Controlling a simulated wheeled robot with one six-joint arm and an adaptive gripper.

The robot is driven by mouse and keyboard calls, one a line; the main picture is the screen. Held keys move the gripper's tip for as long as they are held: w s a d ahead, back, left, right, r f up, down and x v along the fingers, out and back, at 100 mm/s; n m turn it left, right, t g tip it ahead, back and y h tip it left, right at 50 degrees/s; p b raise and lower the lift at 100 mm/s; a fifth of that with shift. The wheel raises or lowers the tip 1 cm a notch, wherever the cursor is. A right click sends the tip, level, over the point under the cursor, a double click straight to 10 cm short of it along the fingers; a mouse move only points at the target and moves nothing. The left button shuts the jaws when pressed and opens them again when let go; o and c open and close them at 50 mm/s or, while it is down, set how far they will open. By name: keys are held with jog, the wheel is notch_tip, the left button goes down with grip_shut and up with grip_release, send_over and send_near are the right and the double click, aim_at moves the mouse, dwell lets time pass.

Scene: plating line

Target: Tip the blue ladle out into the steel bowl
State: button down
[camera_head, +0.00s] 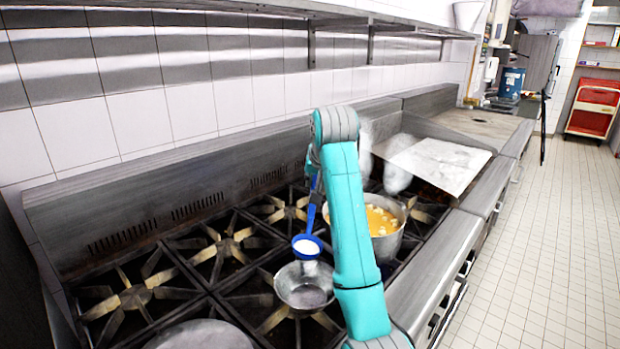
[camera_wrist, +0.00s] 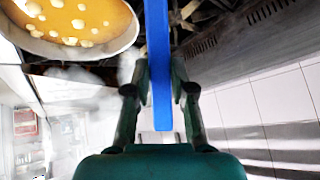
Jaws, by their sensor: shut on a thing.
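The blue ladle (camera_head: 308,244) shows in the head view with white contents in its cup, just above and behind the steel bowl (camera_head: 304,287). In the wrist view my gripper (camera_wrist: 161,85) is shut on the ladle's blue handle (camera_wrist: 158,50). In the head view my arm hides the gripper's fingers. The ladle's cup is outside the wrist view. The cup looks roughly level, and I cannot tell its exact height over the bowl.
A pot of orange soup with pale chunks (camera_head: 381,222) stands right of the bowl, partly behind my arm; it also shows in the wrist view (camera_wrist: 75,22). Steam rises near it. Another round metal lid or pan (camera_head: 200,336) is at the front left. Several burner grates are bare.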

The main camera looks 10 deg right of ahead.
jog(key=shift+s+d+f+m+t+y, duration=0.35)
jog(key=shift+d+f+m+t+y, duration=0.55)
jog(key=shift+d+f+y, duration=0.6)
jog(key=shift+s+d+f+m+t+y, duration=0.4)
jog(key=shift+d+f+m+t+y, duration=0.45)
jog(key=shift+d+f+y, duration=0.8)
jog(key=shift+s+d+f+m+t+y, duration=0.35)
jog(key=shift+d+f+m+t+y, duration=0.3)
jog(key=shift+d+f+m+y, duration=0.75)
jog(key=shift+r+n+y, duration=0.3)
jog(key=shift+n+y, duration=0.05)
jog(key=shift+y, duration=0.2)
